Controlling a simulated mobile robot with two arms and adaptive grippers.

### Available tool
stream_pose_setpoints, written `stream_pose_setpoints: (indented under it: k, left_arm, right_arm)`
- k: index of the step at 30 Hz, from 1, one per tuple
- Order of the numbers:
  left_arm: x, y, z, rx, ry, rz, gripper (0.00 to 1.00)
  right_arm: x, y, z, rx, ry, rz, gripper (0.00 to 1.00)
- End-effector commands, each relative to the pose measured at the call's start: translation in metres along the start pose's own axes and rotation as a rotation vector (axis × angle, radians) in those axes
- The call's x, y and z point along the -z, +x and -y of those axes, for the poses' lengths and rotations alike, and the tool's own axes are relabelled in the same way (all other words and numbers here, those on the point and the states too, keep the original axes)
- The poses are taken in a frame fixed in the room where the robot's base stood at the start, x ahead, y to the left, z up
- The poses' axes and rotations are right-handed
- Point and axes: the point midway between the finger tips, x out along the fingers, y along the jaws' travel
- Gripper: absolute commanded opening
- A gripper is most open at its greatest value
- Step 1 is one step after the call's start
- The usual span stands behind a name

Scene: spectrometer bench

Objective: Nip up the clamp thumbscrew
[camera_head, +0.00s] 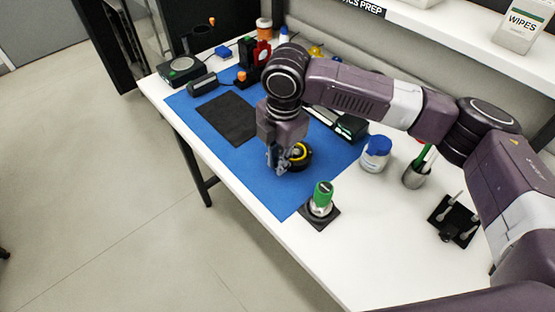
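My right gripper (280,166) points down over the blue mat, its fingers beside a round black part with a yellow ring (301,153). Whether the fingers touch that part, and how far apart they are, is too small to tell. I cannot pick out the clamp thumbscrew for certain. A red clamp-like piece (262,52) stands at the back of the bench behind my arm. A small orange knob (241,76) sits on a dark device in front of it. My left gripper is not in view.
The blue mat (285,200) has a black pad (228,120) on it. A green-capped bottle (322,196), a blue-lidded jar (376,152) and a cup with a green-handled tool (416,174) stand right of my gripper. A black rack (455,217) stands further right.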

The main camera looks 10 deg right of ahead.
Motion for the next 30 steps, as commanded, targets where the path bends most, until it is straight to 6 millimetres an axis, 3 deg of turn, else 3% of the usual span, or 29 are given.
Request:
stream_pose_setpoints:
  k: [3, 11, 22, 30]
  left_arm:
    - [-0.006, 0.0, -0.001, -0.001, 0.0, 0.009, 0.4]
    - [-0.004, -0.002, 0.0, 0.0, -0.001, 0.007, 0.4]
    - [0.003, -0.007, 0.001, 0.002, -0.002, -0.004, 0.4]
    - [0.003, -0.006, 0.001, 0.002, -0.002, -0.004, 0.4]
  right_arm:
    - [0.0, 0.0, 0.0, 0.0, 0.0, 0.0, 0.0]
    - [0.0, 0.0, 0.001, -0.026, 0.0, 0.0, 0.0]
    - [-0.001, 0.001, 0.007, -0.229, 0.001, 0.0, 0.0]
    - [0.0, 0.0, 0.006, -0.249, 0.0, -0.001, 0.0]
